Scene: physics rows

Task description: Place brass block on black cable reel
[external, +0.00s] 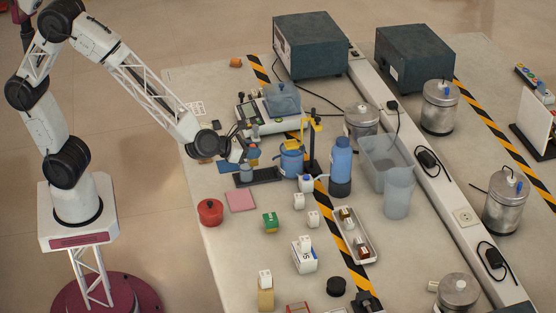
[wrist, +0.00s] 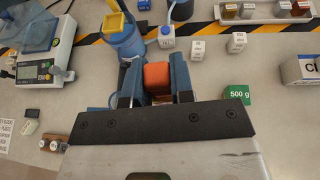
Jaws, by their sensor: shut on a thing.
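My gripper (external: 243,151) is over the left part of the table, beside the blue jug. In the wrist view its blue-padded fingers (wrist: 157,80) are shut on an orange-red block (wrist: 157,76). The held block cannot be made out in the external view. Its colour is not clearly brass, and I cannot tell whether it is the brass block. A tan, brass-like block (external: 265,299) stands at the front edge of the external view with a white piece on top. A round black object, likely the cable reel (external: 336,287), lies right of it; the wrist view does not show it.
A blue jug with a yellow top (external: 291,159), a blue bottle (external: 341,165) and a scale (external: 262,118) stand near my gripper. A red pot (external: 210,211), green block (external: 270,222) and white box (external: 304,256) stand nearer the front. A parts tray (external: 368,251) lies right.

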